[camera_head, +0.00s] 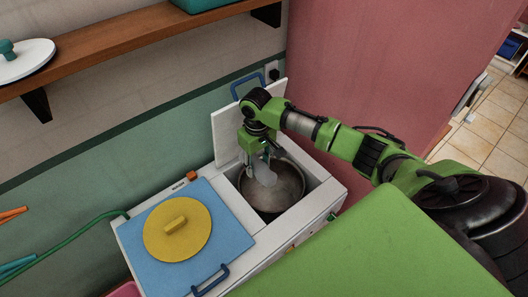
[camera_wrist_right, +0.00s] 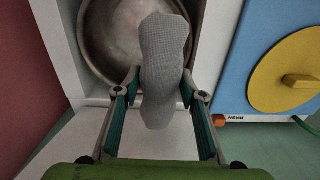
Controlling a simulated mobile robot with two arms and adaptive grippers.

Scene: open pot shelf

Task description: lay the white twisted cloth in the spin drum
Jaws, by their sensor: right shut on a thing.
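The white twisted cloth (camera_wrist_right: 164,60) is in my right gripper (camera_wrist_right: 166,88), whose two fingers are shut on it from both sides in the wrist view. In the head view the cloth (camera_head: 265,172) hangs below my right gripper (camera_head: 260,155), in front of the drum opening. The spin drum (camera_head: 272,197) is a round metal tub in the right half of the white machine. It also shows behind the cloth in the wrist view (camera_wrist_right: 108,45). I cannot tell whether the cloth touches the drum. My left gripper is not in view.
The drum's white lid (camera_head: 228,130) stands open at the back. A blue lid (camera_head: 150,215) with a yellow disc (camera_head: 178,228) covers the machine's left half. A wooden shelf (camera_head: 120,38) runs along the wall above. A green hose (camera_head: 75,240) lies at the left.

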